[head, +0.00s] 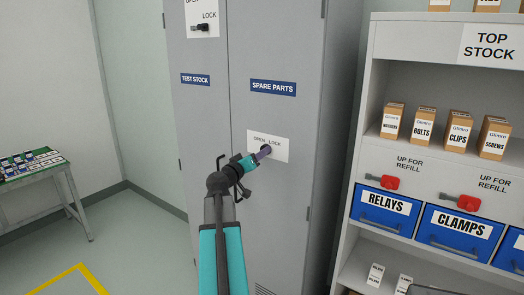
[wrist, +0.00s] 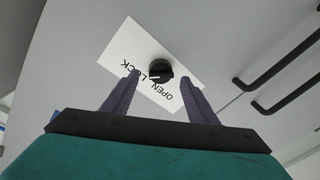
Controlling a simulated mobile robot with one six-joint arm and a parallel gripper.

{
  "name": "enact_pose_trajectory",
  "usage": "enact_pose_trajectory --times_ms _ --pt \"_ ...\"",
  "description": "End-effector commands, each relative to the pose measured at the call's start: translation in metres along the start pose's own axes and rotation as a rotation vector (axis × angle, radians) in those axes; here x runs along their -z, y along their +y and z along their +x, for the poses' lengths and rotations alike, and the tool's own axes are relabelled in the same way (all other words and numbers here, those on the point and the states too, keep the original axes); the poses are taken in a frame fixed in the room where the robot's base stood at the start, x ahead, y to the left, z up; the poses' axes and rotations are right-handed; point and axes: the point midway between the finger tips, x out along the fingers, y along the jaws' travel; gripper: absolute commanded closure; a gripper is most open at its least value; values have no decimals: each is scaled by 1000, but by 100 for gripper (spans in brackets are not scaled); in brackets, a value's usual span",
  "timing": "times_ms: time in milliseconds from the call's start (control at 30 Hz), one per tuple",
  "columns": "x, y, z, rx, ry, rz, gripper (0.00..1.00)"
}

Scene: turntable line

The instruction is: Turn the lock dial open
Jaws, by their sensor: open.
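The lock dial (wrist: 160,71) is a round black knob on a white plate (wrist: 125,47) marked OPEN and LOCK. A pale mark shows on its lower left side in the wrist view. In the head view, the plate (head: 282,150) is on the grey locker door below the SPARE PARTS label, and my gripper hides most of the dial. My gripper (wrist: 159,78) is open, with one finger to each side of the dial in the wrist view. I cannot tell whether the fingers touch it. In the head view, my gripper (head: 262,154) reaches the plate's lower left part.
Another dial (head: 203,27) is on the TEST STOCK door at upper left. Black bar handles (wrist: 275,80) stand out on the right in the wrist view. A shelf (head: 370,95) with boxes and blue bins is at right. A green table (head: 55,175) is at left.

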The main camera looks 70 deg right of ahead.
Motion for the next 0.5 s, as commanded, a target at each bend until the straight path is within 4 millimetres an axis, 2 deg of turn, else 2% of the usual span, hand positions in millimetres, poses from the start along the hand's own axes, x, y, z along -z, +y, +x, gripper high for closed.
enact_pose_trajectory --times_ms 33,200,500 --pt "2 0 8 0 -1 0 47" --pt "2 0 22 0 0 0 47" --pt "0 0 31 0 0 0 47"
